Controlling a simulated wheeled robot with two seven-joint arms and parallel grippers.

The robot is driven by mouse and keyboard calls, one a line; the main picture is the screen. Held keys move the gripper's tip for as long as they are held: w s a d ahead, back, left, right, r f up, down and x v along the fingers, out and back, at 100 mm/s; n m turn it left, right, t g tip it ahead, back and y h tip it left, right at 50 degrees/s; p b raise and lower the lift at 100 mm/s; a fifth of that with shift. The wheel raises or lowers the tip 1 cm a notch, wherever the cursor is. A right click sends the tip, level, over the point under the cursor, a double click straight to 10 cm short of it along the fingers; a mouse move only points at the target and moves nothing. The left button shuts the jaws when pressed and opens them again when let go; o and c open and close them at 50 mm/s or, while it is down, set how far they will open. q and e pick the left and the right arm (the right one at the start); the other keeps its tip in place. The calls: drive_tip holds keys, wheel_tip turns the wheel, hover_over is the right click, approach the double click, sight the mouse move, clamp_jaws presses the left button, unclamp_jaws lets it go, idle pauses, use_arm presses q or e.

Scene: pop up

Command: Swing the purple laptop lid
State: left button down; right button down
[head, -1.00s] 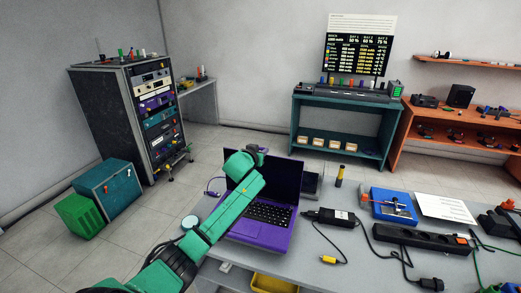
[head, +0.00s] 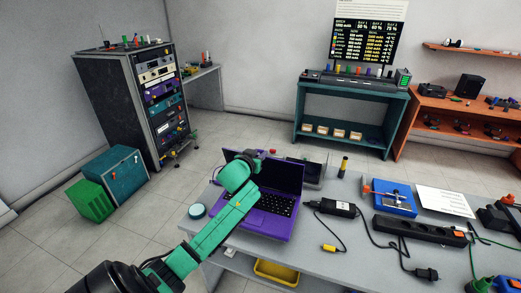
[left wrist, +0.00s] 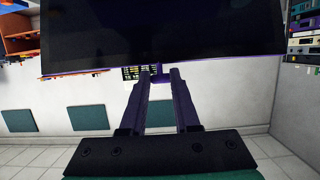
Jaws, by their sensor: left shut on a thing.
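The purple laptop (head: 262,224) sits on the grey table with its black keyboard (head: 272,201) facing me. Its lid (head: 284,178) stands raised behind the keyboard, with a dark screen and a purple edge. My left gripper (head: 260,157) is at the top edge of the lid, shut on it. My green left arm crosses in front of the laptop's left side and hides part of it. In the left wrist view the lid (left wrist: 160,35) fills the top, and the gripper's two fingers (left wrist: 158,76) meet its purple edge. My right gripper does not show.
A charger brick (head: 332,208), a black power strip (head: 420,230) and a blue device (head: 391,199) lie right of the laptop. Cables run between them. A round teal-topped thing (head: 197,211) is on the left. A yellow bin (head: 275,272) sits below the tabletop.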

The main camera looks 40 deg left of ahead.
use_arm(q)
drive_tip(key=s+d+f+p, duration=0.1)
drive_tip(key=s+d+f, duration=0.1)
drive_tip(key=s, duration=0.4)
drive_tip(key=shift+f, duration=0.2)
idle(0.4)
drive_tip(key=s+d+f, duration=0.1)
drive_tip(key=s+f, duration=0.3)
drive_tip(key=s, duration=0.1)
drive_tip(key=shift+d+b, duration=0.3)
drive_tip(key=shift+d, duration=0.1)
drive_tip(key=shift+f, duration=0.1)
drive_tip(key=s+d+f+b, duration=0.1)
drive_tip(key=s+f+b, duration=0.1)
drive_tip(key=f, duration=0.3)
drive_tip(key=shift+s+d+f+b, duration=0.15)
drive_tip(key=shift+s+f+b, duration=0.15)
drive_tip(key=shift+s, duration=0.55)
